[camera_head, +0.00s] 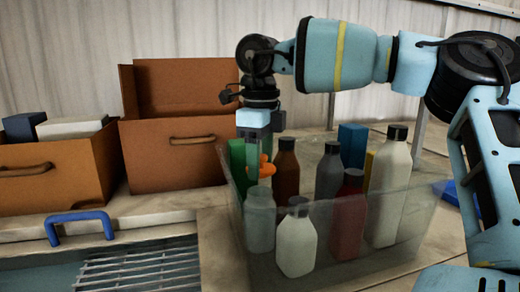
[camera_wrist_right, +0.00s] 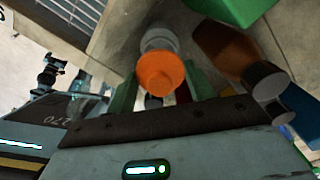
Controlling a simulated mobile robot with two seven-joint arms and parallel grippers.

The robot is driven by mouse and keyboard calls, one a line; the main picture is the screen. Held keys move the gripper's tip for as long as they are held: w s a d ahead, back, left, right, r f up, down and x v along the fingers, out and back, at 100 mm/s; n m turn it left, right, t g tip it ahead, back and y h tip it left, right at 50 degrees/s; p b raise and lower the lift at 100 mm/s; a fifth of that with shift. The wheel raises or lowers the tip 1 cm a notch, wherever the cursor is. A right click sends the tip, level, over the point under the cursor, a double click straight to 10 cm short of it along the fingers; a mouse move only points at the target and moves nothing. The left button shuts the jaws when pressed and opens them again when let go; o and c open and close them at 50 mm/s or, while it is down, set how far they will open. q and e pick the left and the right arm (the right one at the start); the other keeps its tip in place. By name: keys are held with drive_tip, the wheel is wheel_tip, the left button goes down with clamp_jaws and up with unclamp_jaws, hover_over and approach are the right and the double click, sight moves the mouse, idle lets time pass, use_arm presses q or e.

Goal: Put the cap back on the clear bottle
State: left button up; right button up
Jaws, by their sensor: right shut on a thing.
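My right gripper (camera_head: 261,152) points down over the clear bin and is shut on an orange cap (camera_head: 266,166). In the wrist view the orange cap (camera_wrist_right: 161,74) sits between the green fingers. The clear bottle (camera_head: 260,222) stands upright and uncapped at the bin's front left corner. In the head view the cap is just above and slightly right of the bottle's mouth. In the wrist view the cap overlaps the clear bottle (camera_wrist_right: 158,40), so contact cannot be told. My left gripper is not in view.
The clear bin (camera_head: 385,270) also holds a white bottle (camera_head: 296,240), a brown bottle (camera_head: 286,172), a red bottle (camera_head: 348,220), a grey bottle (camera_head: 328,172) and a tall cream bottle (camera_head: 389,195), close together. Brown boxes (camera_head: 175,155) stand behind left. A tank with a blue handle (camera_head: 80,217) is front left.

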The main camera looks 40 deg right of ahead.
drive_tip(key=shift+f+b, duration=0.4)
drive_tip(key=shift+f, duration=0.9)
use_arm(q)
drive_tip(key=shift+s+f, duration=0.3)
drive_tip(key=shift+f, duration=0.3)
use_arm(e)
drive_tip(key=shift+f, duration=0.2)
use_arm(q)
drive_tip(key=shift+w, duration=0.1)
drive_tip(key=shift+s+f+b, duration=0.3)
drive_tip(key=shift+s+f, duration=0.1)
use_arm(e)
drive_tip(key=shift+w, duration=0.1)
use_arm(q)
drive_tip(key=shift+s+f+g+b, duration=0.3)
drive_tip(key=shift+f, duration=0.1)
use_arm(e)
drive_tip(key=shift+f, duration=0.15)
idle(0.9)
drive_tip(key=o, duration=1.6)
